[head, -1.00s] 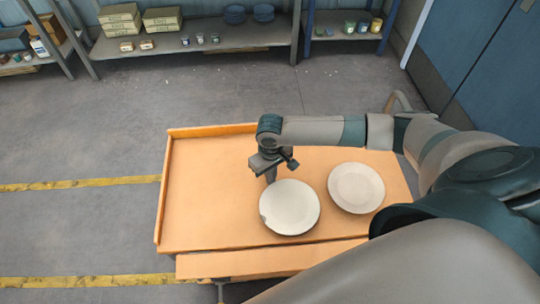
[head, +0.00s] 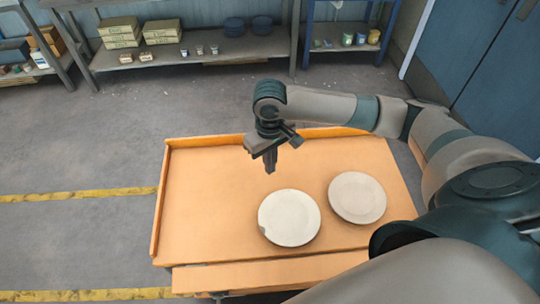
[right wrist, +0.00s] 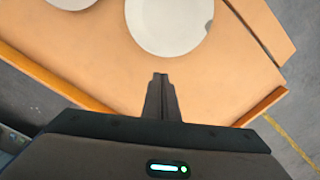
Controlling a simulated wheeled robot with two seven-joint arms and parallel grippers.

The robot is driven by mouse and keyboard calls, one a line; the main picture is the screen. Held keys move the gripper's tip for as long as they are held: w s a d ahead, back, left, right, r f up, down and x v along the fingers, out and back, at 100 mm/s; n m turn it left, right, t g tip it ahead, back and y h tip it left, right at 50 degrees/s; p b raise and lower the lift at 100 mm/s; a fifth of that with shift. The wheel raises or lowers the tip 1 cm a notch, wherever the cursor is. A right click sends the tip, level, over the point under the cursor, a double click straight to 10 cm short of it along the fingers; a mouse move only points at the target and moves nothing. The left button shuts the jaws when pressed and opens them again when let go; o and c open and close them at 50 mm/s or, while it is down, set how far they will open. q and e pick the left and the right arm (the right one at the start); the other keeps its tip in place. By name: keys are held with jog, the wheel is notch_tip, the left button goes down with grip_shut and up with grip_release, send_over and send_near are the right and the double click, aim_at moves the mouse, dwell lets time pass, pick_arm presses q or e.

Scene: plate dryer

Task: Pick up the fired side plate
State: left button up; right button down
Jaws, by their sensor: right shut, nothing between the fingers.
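Two round pale plates lie flat on an orange-tan table (head: 215,220). The left plate (head: 289,218) is whitish with a small grey mark or chip on its left rim. The right plate (head: 357,197) is slightly creamier with no mark visible. I cannot tell which is the fired one. My right gripper (head: 270,171) is shut and empty, pointing down above the table just beyond the left plate. In the right wrist view, its closed fingers (right wrist: 160,78) show apart from the marked plate (right wrist: 168,22); the other plate (right wrist: 70,2) is cut off at the top. My left gripper is not seen.
The table has raised edges at the back (head: 220,138) and left (head: 159,215). Its left half is clear. Shelves (head: 195,48) with boxes, jars and dark blue stacked dishes stand against the back wall. Yellow lines (head: 80,194) cross the grey floor.

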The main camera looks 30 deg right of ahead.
jog(key=shift+r, duration=2.3)
